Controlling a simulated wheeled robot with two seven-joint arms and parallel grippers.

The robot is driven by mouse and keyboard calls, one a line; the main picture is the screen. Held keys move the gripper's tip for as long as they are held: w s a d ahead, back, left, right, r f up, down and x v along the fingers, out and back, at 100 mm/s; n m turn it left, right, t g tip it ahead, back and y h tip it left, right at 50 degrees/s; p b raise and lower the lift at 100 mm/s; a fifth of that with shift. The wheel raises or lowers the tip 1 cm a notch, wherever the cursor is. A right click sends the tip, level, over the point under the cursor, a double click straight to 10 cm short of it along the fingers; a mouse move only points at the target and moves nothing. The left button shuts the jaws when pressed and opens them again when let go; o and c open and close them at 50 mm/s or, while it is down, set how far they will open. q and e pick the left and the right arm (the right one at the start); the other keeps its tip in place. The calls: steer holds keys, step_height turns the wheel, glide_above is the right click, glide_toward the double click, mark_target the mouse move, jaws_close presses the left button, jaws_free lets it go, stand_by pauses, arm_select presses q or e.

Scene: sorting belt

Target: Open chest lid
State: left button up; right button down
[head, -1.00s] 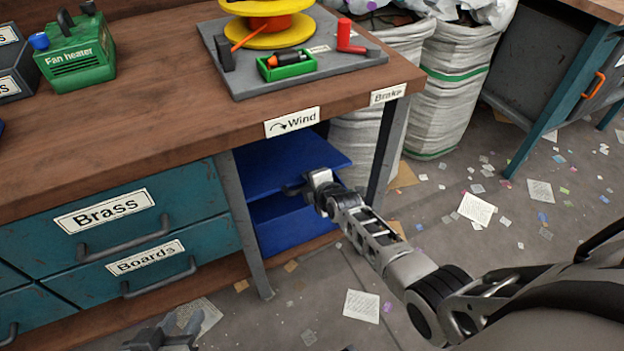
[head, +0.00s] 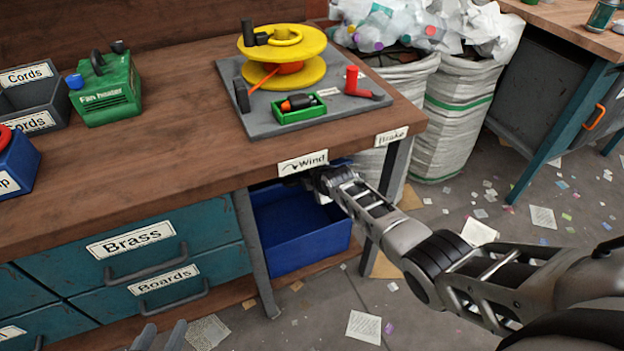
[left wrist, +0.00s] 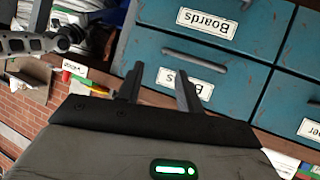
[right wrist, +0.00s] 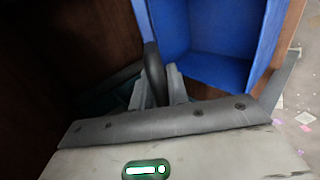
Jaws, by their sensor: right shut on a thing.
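The blue chest (head: 300,245) stands under the bench, right of the drawers. Its inside is exposed and looks empty. Its lid is raised; only a sliver of blue (head: 340,162) shows under the bench edge, the rest hidden. My right gripper (head: 325,180) is up at the bench edge above the chest. In the right wrist view its fingers (right wrist: 160,88) are shut on a dark handle (right wrist: 153,65), with the chest's blue inside (right wrist: 215,72) beyond. My left gripper (head: 165,338) is low in front of the drawers. In the left wrist view its fingers (left wrist: 160,85) are apart and empty.
The bench top (head: 190,165) overhangs the chest, with a grey bench leg (head: 258,255) at its left. Teal drawers (head: 130,250) are left of that. White sacks (head: 455,110) stand behind at right. Paper scraps lie on the floor; the floor in front is otherwise free.

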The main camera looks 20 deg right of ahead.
steer(key=shift+s+f, duration=0.1)
steer(key=shift+f, duration=0.05)
steer(key=c, duration=1.4)
jaws_free()
